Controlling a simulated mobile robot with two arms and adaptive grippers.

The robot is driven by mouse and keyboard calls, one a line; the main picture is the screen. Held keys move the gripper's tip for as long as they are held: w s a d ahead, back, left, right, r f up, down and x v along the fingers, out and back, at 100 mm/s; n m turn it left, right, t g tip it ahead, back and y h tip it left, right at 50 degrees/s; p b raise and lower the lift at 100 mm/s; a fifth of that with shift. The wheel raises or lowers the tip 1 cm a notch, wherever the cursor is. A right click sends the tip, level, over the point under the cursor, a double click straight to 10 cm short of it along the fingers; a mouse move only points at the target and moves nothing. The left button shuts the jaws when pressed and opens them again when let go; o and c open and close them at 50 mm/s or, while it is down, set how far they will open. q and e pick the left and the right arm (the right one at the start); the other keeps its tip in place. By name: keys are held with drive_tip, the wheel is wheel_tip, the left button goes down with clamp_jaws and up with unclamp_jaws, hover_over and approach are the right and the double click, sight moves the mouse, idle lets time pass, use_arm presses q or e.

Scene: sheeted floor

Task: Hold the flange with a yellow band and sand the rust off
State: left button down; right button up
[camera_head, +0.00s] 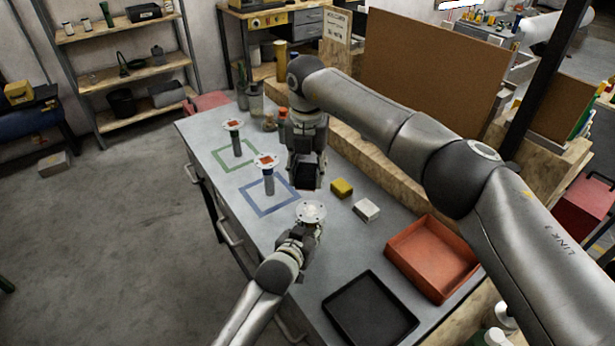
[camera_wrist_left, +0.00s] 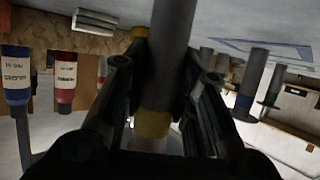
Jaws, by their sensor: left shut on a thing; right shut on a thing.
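The flange with the yellow band (camera_wrist_left: 153,123) is in my left gripper (camera_head: 298,238), which is shut on its grey stem. In the head view its pale disc (camera_head: 311,212) faces up, and I see no rust patch on it from here. My right gripper (camera_head: 305,165) points down, shut on a dark block (camera_head: 307,184), probably a sander, above and apart from the disc. A blue-banded flange (camera_head: 268,180) stands in the blue square and a green-banded flange (camera_head: 236,142) in the green square. Both have a red-brown rust patch on top.
A yellow block (camera_head: 342,187) and a white block (camera_head: 367,209) lie right of my grippers. An orange tray (camera_head: 474,268) and a black tray (camera_head: 342,316) are at the table's near end. Bottles (camera_head: 256,100) stand at the far end. A wooden ledge runs along the right side.

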sight(316, 217)
drive_tip(key=shift+f, duration=0.2)
drive_tip(key=shift+f, duration=3.75)
drive_tip(key=shift+s+d+f, duration=0.15)
drive_tip(key=shift+s+d, duration=0.15)
drive_tip(key=shift+s, duration=0.25)
drive_tip(key=shift+c, duration=0.9)
drive_tip(key=shift+s+d, duration=0.4)
drive_tip(key=shift+s, duration=0.2)
drive_tip(key=shift+s+d, duration=0.35)
drive_tip(key=shift+s, duration=0.25)
drive_tip(key=shift+w+a, duration=0.65)
drive_tip(key=shift+w, duration=0.25)
drive_tip(key=shift+w+a, duration=0.45)
drive_tip(key=shift+w, duration=0.4)
wheel_tip(316, 217, up, 2)
drive_tip(key=shift+w+r, duration=0.1)
drive_tip(key=shift+r, duration=3)
